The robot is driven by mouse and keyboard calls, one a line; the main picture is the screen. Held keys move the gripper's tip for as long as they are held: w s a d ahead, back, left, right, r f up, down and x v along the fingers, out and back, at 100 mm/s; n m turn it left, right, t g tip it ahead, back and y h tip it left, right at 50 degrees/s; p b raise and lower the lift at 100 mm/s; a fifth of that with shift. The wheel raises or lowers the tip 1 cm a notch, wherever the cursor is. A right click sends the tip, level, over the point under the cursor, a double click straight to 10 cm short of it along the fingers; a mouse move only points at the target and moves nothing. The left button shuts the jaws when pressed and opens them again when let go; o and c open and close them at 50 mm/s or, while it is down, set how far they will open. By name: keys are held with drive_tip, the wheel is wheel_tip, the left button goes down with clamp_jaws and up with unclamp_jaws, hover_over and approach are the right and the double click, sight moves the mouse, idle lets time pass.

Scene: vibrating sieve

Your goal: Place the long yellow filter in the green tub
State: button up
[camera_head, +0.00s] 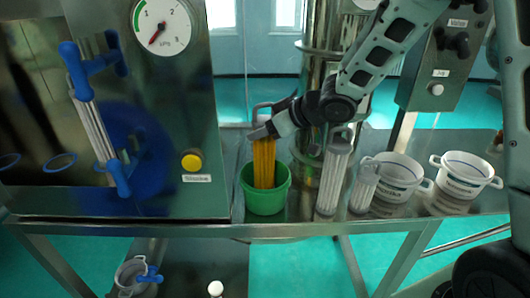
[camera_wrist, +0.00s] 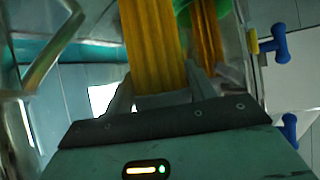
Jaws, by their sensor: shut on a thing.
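The long yellow filter (camera_head: 264,160) hangs upright below my gripper (camera_head: 262,132) in the head view. Its lower end is inside the rim of the green tub (camera_head: 266,203), behind the tub's front wall, so I cannot tell if it touches the bottom. In the wrist view the fingers of my gripper (camera_wrist: 160,92) are closed on one end of the yellow filter (camera_wrist: 150,45), which extends away from them. A second yellow strip beside it there looks like a reflection in metal.
The tub stands on the metal bench by the steel cabinet (camera_head: 165,90). Right of it stand a tall pale filter (camera_head: 332,180), a shorter one (camera_head: 364,188) and white tubs (camera_head: 394,185) (camera_head: 463,182). A steel column (camera_head: 316,95) rises behind.

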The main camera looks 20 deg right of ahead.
sight(265, 142)
drive_tip(key=shift+f, duration=2)
drive_tip(key=o, duration=1.4)
drive_tip(key=shift+f, duration=0.1)
